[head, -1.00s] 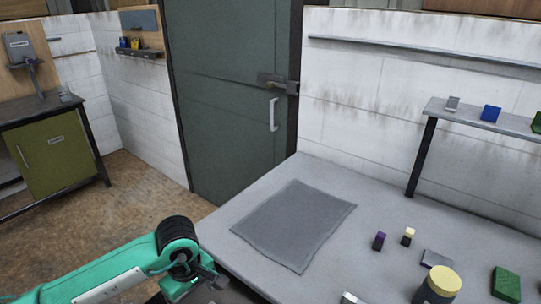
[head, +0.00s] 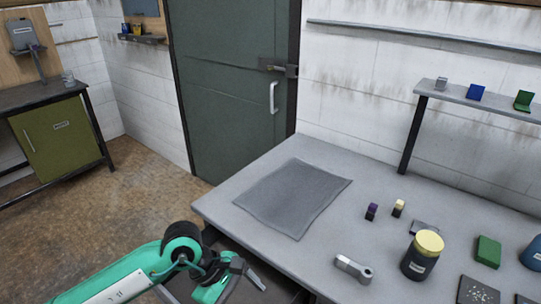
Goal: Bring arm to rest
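My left arm, teal and black, comes in from the lower left in the head view. Its gripper (head: 246,284) hangs low beside the front left edge of the grey table (head: 225,207). Its two fingers point down and look spread, with nothing seen between them. My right arm and gripper are out of view.
The table bears a grey mat (head: 292,197), a metal piece (head: 353,268), small purple (head: 371,211) and cream-topped (head: 398,208) blocks, a yellow-lidded jar (head: 421,257) and a green block (head: 488,251). Behind are a shelf (head: 460,93) and a shut green door (head: 232,110). Floor at left is clear.

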